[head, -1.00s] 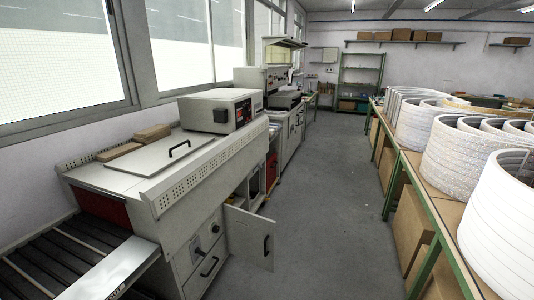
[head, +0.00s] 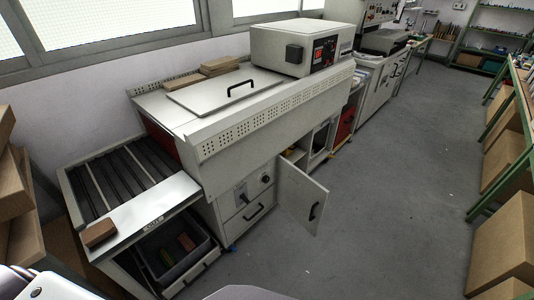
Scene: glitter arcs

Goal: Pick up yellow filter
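I cannot make out a yellow filter for certain. A small yellowish patch (head: 291,151) shows inside the cabinet behind the open door (head: 302,193), too small to identify. Neither of my grippers is in view; only pale parts of my own body show along the bottom edge.
The long grey machine (head: 222,128) runs along the window wall, with a conveyor (head: 107,185) at its near end. Its cabinet door stands out into the aisle. Cardboard boxes (head: 15,200) stack at the left; more (head: 505,240) sit at the right. The grey floor (head: 390,200) between is clear.

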